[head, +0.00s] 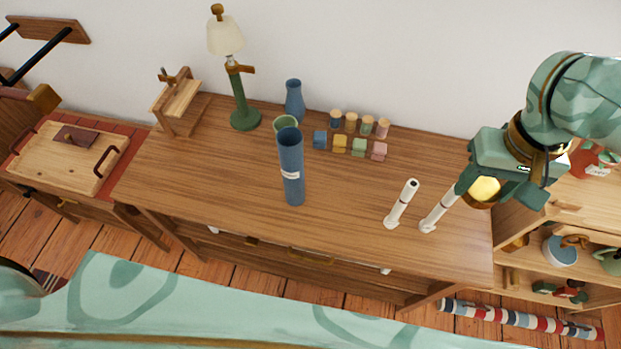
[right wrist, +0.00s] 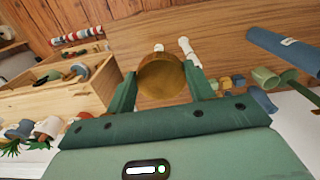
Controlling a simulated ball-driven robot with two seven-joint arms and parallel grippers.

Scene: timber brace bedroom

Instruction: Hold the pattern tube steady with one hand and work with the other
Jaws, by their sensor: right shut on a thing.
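The blue pattern tube (head: 292,172) stands upright on the wooden desk, open at the top, with a white label; it also shows in the right wrist view (right wrist: 285,48). No gripper touches it. My right gripper (head: 497,194) is above the desk's right end, closed on a round gold-brown piece (head: 484,190), which sits between the fingers in the right wrist view (right wrist: 162,78). Two white posts stand below: one clear (head: 401,204), the other (head: 438,211) with its top hidden by a finger. My left gripper is not in view.
Several small coloured blocks (head: 340,144) and pegs, a green cup (head: 285,123), a blue vase (head: 294,101) and a lamp (head: 245,118) stand along the desk's back. Shelves (head: 537,227) are at the right. The desk's front middle (head: 345,232) is clear.

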